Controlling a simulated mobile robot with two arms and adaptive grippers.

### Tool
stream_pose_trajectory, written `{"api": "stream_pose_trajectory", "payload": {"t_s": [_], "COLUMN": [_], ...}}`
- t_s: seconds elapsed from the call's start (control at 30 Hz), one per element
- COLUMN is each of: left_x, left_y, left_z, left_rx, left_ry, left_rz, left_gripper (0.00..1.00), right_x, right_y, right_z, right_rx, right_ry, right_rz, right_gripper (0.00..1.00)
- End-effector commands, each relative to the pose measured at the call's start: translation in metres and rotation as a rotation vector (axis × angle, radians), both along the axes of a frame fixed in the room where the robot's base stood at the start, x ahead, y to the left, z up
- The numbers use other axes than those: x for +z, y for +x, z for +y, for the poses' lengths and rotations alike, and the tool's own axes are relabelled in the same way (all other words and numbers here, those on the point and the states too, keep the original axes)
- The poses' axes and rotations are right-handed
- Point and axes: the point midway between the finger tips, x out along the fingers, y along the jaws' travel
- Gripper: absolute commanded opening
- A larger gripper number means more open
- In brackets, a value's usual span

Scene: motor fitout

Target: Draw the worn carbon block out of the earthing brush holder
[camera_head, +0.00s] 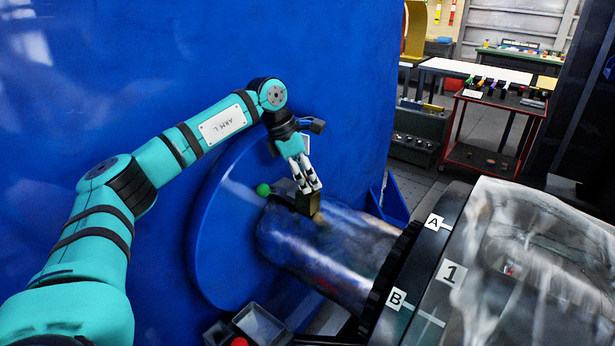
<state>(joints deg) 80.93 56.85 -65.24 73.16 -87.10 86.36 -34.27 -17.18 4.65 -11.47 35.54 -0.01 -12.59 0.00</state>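The earthing brush holder (307,206) looks like a small brownish box on top of the metal shaft (335,240), beside the blue disc. A dark part with a green ball knob (263,190) sticks out to its left. My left gripper (311,187) points down with its pale fingertips at the top of the holder. The fingertips are close together. I cannot make out the worn carbon block; the fingers and holder hide that spot. Whether the fingers hold anything is too small to tell. My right gripper is not in view.
A large blue housing (130,60) with a round disc (225,235) stands behind my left arm. A dark ring marked A, B and 1 (405,280) is at the right. Grey bins (262,325) sit below the shaft. A red cart (490,160) stands behind.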

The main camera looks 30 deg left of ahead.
Motion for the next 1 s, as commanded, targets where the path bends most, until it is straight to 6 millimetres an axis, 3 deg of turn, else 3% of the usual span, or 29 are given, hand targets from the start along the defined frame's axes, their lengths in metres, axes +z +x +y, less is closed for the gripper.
{"api": "stream_pose_trajectory", "payload": {"t_s": [1.0], "left_x": [0.033], "left_y": [0.0], "left_z": [0.0], "left_rx": [0.0], "left_ry": [0.0], "left_rz": [-0.001], "left_gripper": [0.0], "right_x": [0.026], "right_y": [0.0], "right_z": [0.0], "right_rx": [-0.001], "right_ry": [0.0], "right_rz": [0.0], "right_gripper": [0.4]}}
